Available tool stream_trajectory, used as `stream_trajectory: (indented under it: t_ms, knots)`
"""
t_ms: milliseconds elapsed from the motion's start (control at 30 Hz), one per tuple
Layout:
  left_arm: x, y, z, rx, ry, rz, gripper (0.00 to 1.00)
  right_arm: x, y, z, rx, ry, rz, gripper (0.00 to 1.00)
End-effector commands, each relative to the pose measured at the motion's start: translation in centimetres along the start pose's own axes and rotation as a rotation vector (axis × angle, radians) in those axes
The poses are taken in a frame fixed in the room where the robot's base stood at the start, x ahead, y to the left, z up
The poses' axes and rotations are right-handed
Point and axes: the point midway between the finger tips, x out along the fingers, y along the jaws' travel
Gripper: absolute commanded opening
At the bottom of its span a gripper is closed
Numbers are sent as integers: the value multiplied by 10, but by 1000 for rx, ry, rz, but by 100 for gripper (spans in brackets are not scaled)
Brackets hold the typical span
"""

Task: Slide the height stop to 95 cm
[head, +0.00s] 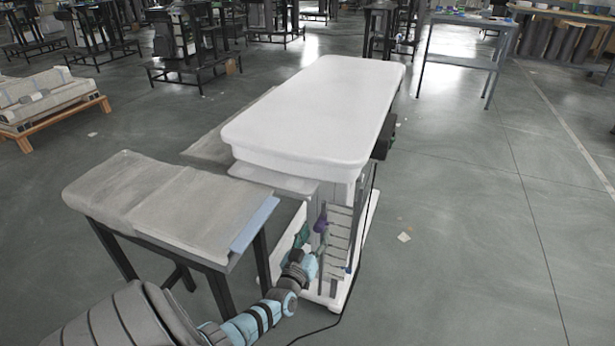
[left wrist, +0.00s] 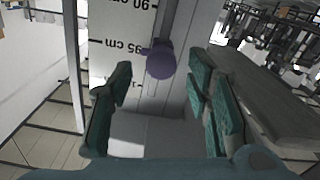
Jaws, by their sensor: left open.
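The height stop is a purple knob (left wrist: 160,62) on a pale upright column, and it also shows in the head view (head: 321,222) under the white table's near end. A white scale (left wrist: 118,25) with black marks runs beside it in the left wrist view. The knob's small side pointer is about level with the "95 cm" label; the exact tick is hard to read. My left gripper (left wrist: 160,75) is open, with its teal fingers either side of the knob and visible gaps. In the head view my left gripper (head: 303,240) is at the column, partly hidden. My right gripper is not in view.
The white table top (head: 310,110) overhangs the column. A grey padded bench (head: 160,200) stands close to the left of my left arm. A dark cable (head: 340,315) trails on the floor. The floor to the right is mostly clear.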

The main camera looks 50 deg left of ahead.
Motion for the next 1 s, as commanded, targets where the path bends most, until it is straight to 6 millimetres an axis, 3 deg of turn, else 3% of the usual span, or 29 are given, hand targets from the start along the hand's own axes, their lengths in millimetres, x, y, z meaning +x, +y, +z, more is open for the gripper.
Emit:
stream_trajectory:
  t_ms: [33, 200, 333, 933, 1000]
  knots:
    - [-17, -1, 2, -1, -3, 1, 45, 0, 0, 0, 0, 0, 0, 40]
    - [-63, -1, 2, 0, -5, -1, 45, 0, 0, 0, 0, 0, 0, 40]
    - [-82, 0, 1, 0, -1, -1, 45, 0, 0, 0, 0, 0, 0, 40]
    - [-85, 0, 0, -3, 0, -1, 45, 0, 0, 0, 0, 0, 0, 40]
    - [-86, 3, 8, -21, -33, 14, 45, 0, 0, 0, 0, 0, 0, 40]
